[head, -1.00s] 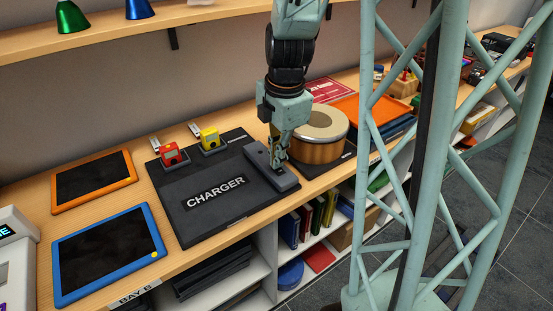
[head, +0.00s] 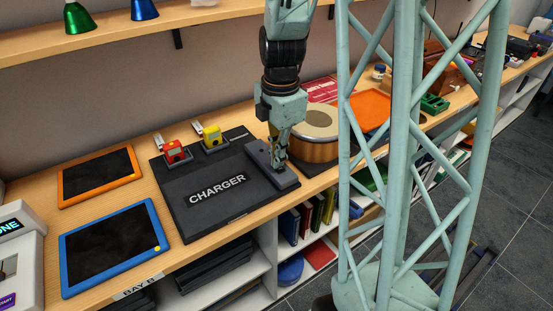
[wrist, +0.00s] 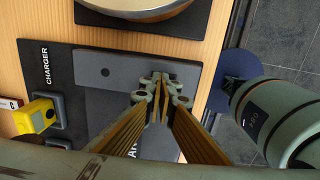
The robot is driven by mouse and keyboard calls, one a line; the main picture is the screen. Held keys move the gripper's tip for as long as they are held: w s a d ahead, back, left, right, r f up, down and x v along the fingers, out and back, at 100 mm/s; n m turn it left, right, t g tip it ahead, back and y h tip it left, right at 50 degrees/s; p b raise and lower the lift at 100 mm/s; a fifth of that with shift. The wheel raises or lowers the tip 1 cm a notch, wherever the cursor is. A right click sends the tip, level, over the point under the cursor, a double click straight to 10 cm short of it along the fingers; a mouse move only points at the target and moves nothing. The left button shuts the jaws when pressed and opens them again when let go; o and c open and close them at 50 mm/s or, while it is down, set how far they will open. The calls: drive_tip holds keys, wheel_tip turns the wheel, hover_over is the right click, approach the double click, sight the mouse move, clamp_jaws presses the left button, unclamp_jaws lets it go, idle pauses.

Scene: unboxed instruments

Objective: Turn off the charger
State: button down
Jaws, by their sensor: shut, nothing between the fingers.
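The charger (head: 200,215) is a dark flat pad with a white CHARGER label (head: 217,189), lying on the wooden bench. A raised grey bar (head: 288,183) runs along its right side; in the wrist view the bar (wrist: 110,72) shows a small dark dot near one end. My gripper (head: 278,167) points down with its fingers shut and empty. In the wrist view the fingertips (wrist: 161,84) are over the bar and hide part of it. I cannot tell whether they touch it, or whether the bar is tilted.
Red (head: 175,152) and yellow (head: 211,137) blocks sit in holders at the charger's back edge. An orange-framed tablet (head: 132,180) and a blue-framed tablet (head: 66,282) lie to the left. A round wood-sided drum (head: 316,150) stands close right of my gripper.

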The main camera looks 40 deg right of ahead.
drive_tip(key=shift+s, duration=0.6)
drive_tip(key=shift+r, duration=0.15)
drive_tip(key=shift+w+r+p, duration=0.15)
drive_tip(key=shift+r+p, duration=0.5)
drive_tip(key=shift+r, duration=0.3)
drive_tip(key=shift+w+r+p, duration=0.1)
drive_tip(key=shift+r+p, duration=0.5)
drive_tip(key=shift+r, duration=0.35)
wheel_tip(320, 180, up, 10)
drive_tip(key=w+p, duration=0.1)
drive_tip(key=p, duration=0.1)
drive_tip(key=shift+a, duration=0.1)
